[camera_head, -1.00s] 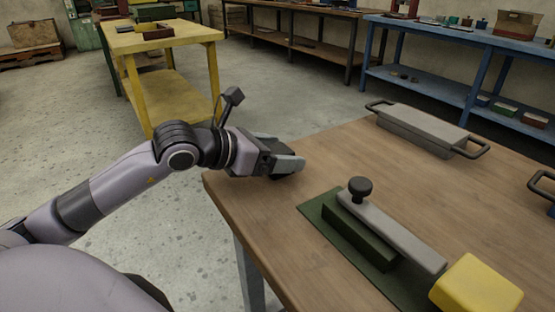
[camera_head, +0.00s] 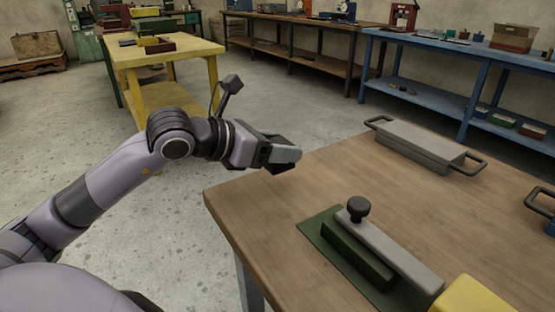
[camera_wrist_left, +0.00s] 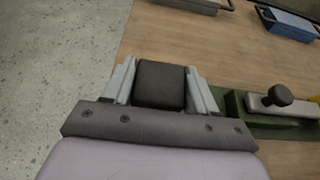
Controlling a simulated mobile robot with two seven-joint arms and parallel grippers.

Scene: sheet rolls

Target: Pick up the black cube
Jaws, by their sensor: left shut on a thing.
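The gripper appears raised a little off the tabletop. My right gripper is not in view.
The wooden table (camera_head: 290,205) holds a green base with a grey lever and black knob (camera_head: 358,208), a yellow block (camera_head: 472,297) and a grey handled case (camera_head: 420,146). A yellow table (camera_head: 190,50) and a blue bench (camera_head: 455,48) stand behind. The floor at left is clear.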

